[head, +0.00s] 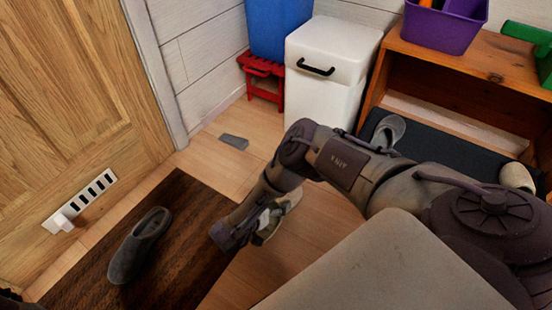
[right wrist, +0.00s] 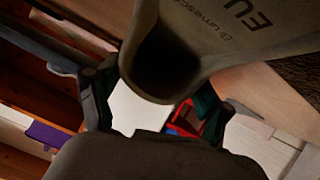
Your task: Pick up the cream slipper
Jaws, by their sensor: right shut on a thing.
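The cream slipper (head: 285,205) is in my right gripper (head: 258,222), low over the wooden floor by the right edge of the dark mat. My arm and gripper hide part of it in the head view. In the right wrist view my right gripper (right wrist: 152,102) is shut on the slipper (right wrist: 225,30), which shows shaded taupe with "EU" lettering and a dark opening. A similar cream slipper (head: 517,177) rests at the right end of the dark shelf surface. My left gripper is not in view.
A dark grey slipper (head: 140,245) lies on the brown mat (head: 190,215). A grey slipper (head: 386,131) is at the wooden shelf unit (head: 470,62). A white bin (head: 325,70), red stool (head: 262,75) and grey wedge (head: 233,141) stand behind. A power strip (head: 80,203) is by the door.

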